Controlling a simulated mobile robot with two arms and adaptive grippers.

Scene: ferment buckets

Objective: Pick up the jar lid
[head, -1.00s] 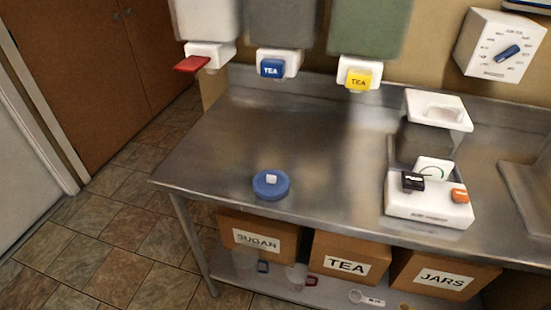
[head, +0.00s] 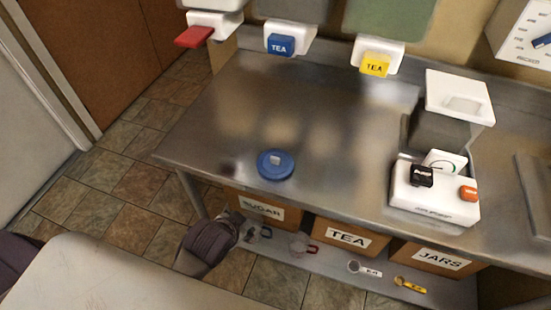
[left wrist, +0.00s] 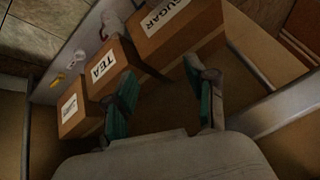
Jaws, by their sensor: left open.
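The blue jar lid (head: 275,164), round with a small pale knob on top, lies flat on the steel table near its front edge in the head view. My left gripper (head: 252,230) reaches in from below left, in front of the table and below its edge, apart from the lid. In the left wrist view the left gripper's green-padded fingers (left wrist: 162,100) are spread with nothing between them, facing the boxes under the table. The lid does not show in that view. My right gripper is not in view.
The steel table (head: 330,150) is clear around the lid. A white machine (head: 435,190) stands to the right. Dispensers with red, blue and yellow taps hang behind. SUGAR (head: 262,208), TEA (head: 345,238) and JARS (head: 435,258) boxes and scoops sit on the lower shelf.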

